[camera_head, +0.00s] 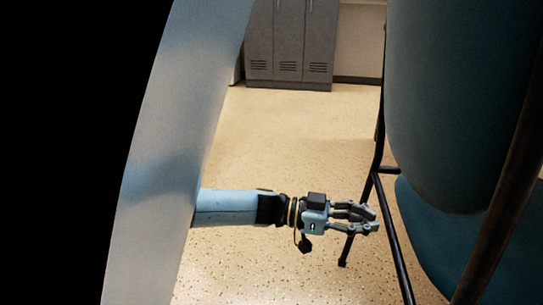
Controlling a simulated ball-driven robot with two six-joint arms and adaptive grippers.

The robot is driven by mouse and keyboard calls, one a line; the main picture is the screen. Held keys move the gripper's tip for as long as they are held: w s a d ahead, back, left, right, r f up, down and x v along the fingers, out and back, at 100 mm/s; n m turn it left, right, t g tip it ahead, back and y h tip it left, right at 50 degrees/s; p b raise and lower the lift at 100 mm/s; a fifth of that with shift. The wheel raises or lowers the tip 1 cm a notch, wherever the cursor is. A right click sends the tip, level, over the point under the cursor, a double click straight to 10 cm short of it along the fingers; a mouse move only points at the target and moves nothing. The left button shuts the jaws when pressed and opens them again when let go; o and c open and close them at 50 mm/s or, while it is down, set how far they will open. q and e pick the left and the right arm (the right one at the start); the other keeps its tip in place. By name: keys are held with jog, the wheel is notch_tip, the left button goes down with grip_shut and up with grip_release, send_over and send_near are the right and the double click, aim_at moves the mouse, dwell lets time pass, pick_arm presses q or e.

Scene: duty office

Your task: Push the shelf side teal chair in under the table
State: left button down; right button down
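A teal chair with a dark metal frame fills the right side of the view, cut off by the picture edges. Its backrest (450,90) stands large and close, with part of the seat (445,230) below. My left gripper (374,220) reaches in from the left at low height, its fingertips beside the chair's dark frame in the picture. A narrow gap shows between its fingers, but whether they are open or shut is unclear, as is any contact with the frame. The table and the shelf are not in view. My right gripper is not in view.
Grey lockers (289,45) with vents stand at the back against a pale wall. The speckled beige floor (300,135) between them and the chair is clear. A large pale blue curved shape and black block the left of the view.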

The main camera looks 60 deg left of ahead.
pick_arm(q)
jog(key=v, duration=0.4)
jog(key=shift+r, duration=0.3)
